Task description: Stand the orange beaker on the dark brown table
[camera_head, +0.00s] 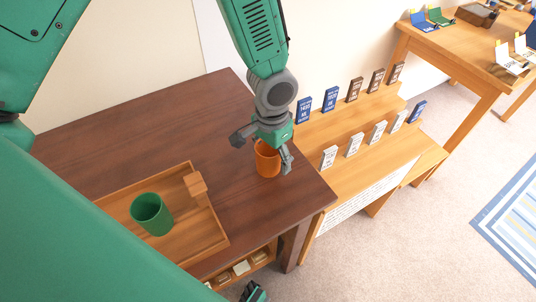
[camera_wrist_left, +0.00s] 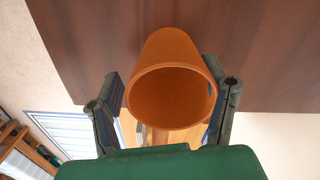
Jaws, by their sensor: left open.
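The orange beaker (camera_head: 267,160) is upright at the dark brown table (camera_head: 150,105), near its right end; its base appears to rest on the top. My left gripper (camera_head: 262,152) is over it, open, with a finger on either side. In the left wrist view the beaker (camera_wrist_left: 172,92) lies between the open fingers, its mouth toward the camera. A gap shows beside the left-hand finger; the right-hand finger is close to the wall, and contact is unclear. A small green and dark part at the head view's bottom edge may be my right gripper; its fingers cannot be made out.
A wooden tray (camera_head: 222,236) with a raised block holds a green cup (camera_head: 152,214) on the same table. A stepped wooden stand (camera_head: 312,150) with several small boxes adjoins the table's right side. The table's back left is clear.

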